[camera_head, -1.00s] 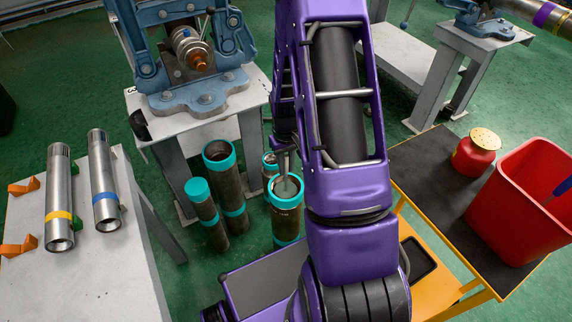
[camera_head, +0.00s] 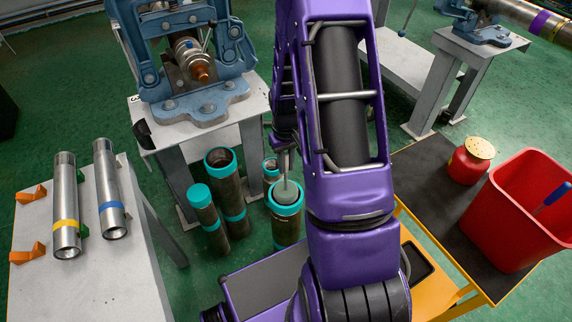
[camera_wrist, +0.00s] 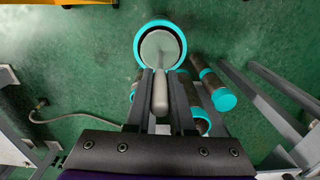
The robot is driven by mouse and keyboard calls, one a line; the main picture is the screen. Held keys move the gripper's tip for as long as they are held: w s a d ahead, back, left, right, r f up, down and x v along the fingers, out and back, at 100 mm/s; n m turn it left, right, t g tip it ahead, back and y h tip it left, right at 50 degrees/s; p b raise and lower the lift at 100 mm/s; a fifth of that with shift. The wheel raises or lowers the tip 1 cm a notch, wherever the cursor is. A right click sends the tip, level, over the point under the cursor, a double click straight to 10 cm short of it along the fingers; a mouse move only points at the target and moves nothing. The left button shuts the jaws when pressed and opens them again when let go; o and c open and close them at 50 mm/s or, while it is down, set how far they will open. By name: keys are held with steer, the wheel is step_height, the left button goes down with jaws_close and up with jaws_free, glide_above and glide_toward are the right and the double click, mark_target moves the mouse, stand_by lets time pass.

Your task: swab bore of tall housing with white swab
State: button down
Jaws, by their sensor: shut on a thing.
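My gripper (camera_wrist: 160,84) points down and is shut on the pale grey-white swab (camera_wrist: 160,97), whose handle sits between the fingers. The swab's round head (camera_wrist: 158,46) lies within the teal rim of an open dark housing (camera_wrist: 140,32) in the wrist view. In the head view the swab shaft (camera_head: 287,178) stands over the bore of this housing (camera_head: 286,228). How deep the head sits is hard to tell. A second open teal-rimmed housing (camera_head: 229,188) stands behind and to the left. I cannot tell for sure which is the tall one.
A teal-capped tube (camera_head: 207,216) and a smaller teal-rimmed tube (camera_head: 271,165) stand close by on the floor. A blue vise (camera_head: 190,85) on a stand is behind. A white table with two steel pipes (camera_head: 110,205) is left. A red bin (camera_head: 512,220) and red can (camera_head: 469,163) are right.

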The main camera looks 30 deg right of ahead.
mark_target(286, 154)
steer(key=shift+r+p, duration=1.45)
steer(key=shift+r, duration=0.9)
step_height(286, 154, up, 8)
steer(key=p, duration=0.5)
steer(key=a+r, duration=0.3)
steer(key=a, duration=0.9)
steer(key=shift+w+a+r, duration=0.3)
steer(key=shift+w+r, duration=0.05)
steer(key=shift+r, duration=0.05)
